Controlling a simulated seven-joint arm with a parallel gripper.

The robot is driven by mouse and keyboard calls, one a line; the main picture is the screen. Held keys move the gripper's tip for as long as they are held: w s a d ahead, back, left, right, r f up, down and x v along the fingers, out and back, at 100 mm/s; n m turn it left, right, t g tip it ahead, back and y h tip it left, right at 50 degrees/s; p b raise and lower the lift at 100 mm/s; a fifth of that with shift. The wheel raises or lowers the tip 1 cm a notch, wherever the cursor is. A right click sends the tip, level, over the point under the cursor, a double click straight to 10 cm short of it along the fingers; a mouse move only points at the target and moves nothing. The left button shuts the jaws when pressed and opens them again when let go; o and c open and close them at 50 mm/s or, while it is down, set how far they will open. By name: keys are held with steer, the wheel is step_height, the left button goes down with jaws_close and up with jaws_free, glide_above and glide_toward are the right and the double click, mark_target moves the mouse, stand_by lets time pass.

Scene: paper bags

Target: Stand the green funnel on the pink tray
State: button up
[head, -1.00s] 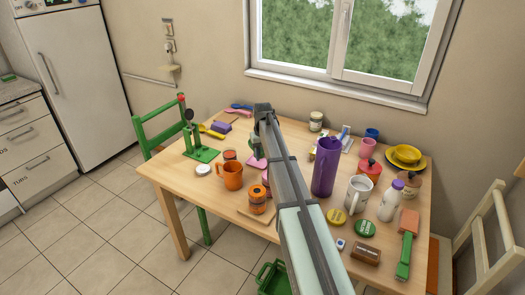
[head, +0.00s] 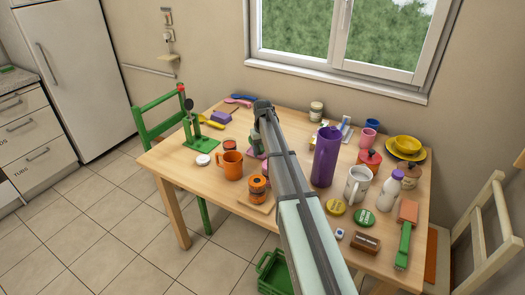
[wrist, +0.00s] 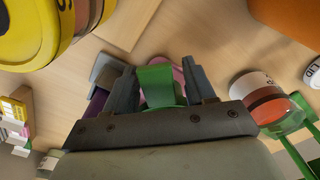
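The green funnel (wrist: 162,88) shows in the wrist view between the two fingers of my gripper (wrist: 162,80), with a finger against each side. Its lower part is hidden. In the head view the green funnel (head: 256,139) is a small, partly hidden shape under my gripper (head: 262,106). The pink tray (head: 250,155) shows only in part beside and behind my arm. Pink also shows just behind the funnel in the wrist view (wrist: 179,77). I cannot tell whether the funnel touches the tray.
An orange mug (head: 231,166) and an orange jar (head: 258,188) stand close by in front. A green stand (head: 200,133) is to the left, and a purple tumbler (head: 325,158) to the right of my arm.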

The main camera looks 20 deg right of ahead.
steer(key=shift+o, duration=0.6)
step_height(320, 180, up, 14)
steer(key=shift+a+f, duration=0.1)
steer(key=shift+f, duration=0.05)
stand_by(0.3)
